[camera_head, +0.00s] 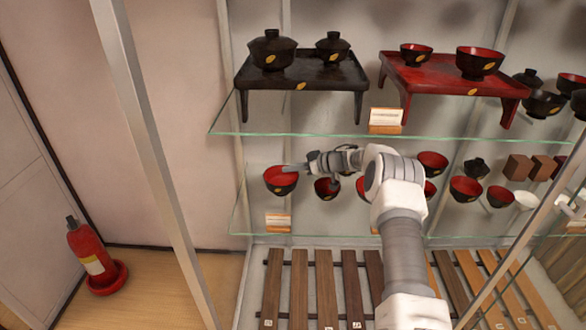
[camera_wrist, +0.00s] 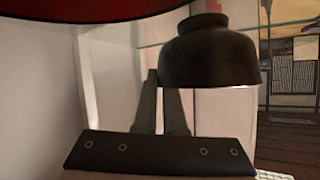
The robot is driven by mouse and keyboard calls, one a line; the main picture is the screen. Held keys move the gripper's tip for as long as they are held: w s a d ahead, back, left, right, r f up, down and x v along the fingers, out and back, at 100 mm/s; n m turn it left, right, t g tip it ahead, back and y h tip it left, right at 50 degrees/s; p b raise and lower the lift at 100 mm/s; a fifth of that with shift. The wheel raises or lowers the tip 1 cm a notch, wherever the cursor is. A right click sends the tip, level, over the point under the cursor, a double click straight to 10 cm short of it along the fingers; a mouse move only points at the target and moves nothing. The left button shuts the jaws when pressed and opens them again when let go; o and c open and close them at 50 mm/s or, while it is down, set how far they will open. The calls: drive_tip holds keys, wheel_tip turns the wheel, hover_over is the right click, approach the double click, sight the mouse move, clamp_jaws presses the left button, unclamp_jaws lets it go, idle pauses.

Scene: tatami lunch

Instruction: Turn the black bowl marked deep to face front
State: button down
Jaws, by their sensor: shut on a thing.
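A black bowl (camera_head: 281,183) with a red inside stands at the left end of the lower glass shelf, upright as far as I can see. The mark on the bowl is too small to read.
Another black and red bowl (camera_head: 326,188) stands close on the right, under my wrist. More bowls (camera_head: 466,188) stand further right. The upper glass shelf (camera_head: 300,132) with lacquer trays is just above my arm. A label card (camera_head: 278,223) sits in front of the bowl.

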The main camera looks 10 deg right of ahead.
drive_tip(key=shift+w+a+f+n+g+y+b, duration=0.1)
drive_tip(key=shift+w+a+n+g+y+b, duration=0.2)
drive_tip(key=shift+b, duration=0.4)
drive_tip(key=shift+s+d+f+n+g+y+b, duration=0.1)
drive_tip(key=shift+n+g+b, duration=0.25)
drive_tip(key=shift+b, duration=0.3)
drive_tip(key=shift+f+b, duration=0.3)
drive_tip(key=shift+f, duration=0.2)
drive_tip(key=shift+f, duration=0.3)
drive_tip(key=c, duration=0.9)
unclamp_jaws()
drive_tip(key=shift+r, duration=0.1)
drive_tip(key=shift+r+p, duration=1.6)
drive_tip(key=shift+r, duration=0.85)
